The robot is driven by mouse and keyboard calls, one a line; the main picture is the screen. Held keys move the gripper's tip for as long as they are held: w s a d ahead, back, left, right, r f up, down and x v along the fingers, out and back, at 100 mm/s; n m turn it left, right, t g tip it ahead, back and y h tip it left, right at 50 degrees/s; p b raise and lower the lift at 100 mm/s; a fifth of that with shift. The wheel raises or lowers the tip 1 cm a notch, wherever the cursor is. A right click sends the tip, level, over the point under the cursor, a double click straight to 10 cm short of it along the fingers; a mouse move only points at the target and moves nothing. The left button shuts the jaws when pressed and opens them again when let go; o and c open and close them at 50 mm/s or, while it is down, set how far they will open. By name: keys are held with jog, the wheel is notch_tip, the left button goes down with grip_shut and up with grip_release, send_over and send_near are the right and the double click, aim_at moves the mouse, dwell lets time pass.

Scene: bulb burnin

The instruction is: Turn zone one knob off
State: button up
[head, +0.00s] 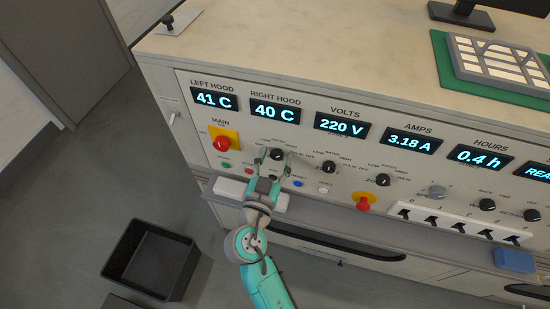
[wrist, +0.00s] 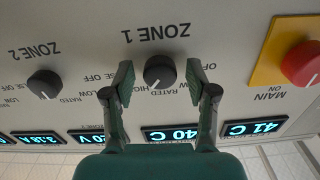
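The zone one knob (wrist: 160,72) is a round black knob under the upside-down "ZONE 1" label in the wrist view. Its white mark points down and slightly left there, toward the side with the "RATED" and "HIGH" lettering. In the head view the knob (head: 277,154) sits on the panel below the displays. My gripper (wrist: 162,78) is open, one finger on each side of the knob, with a visible gap on both sides. In the head view my gripper (head: 273,160) reaches up to the panel from below. How near the fingertips are to the panel face is hard to tell.
The zone two knob (wrist: 45,84) is beside it, left in the wrist view. The red main switch (head: 221,143) on a yellow plate stands left in the head view. Small push buttons (head: 298,184) and a ledge (head: 330,219) lie below. A black bin (head: 150,260) stands on the floor.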

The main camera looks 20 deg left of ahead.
grip_shut()
jog(key=shift+n, duration=0.4)
jog(key=n, duration=1.9)
jog(key=shift+n, duration=2.3)
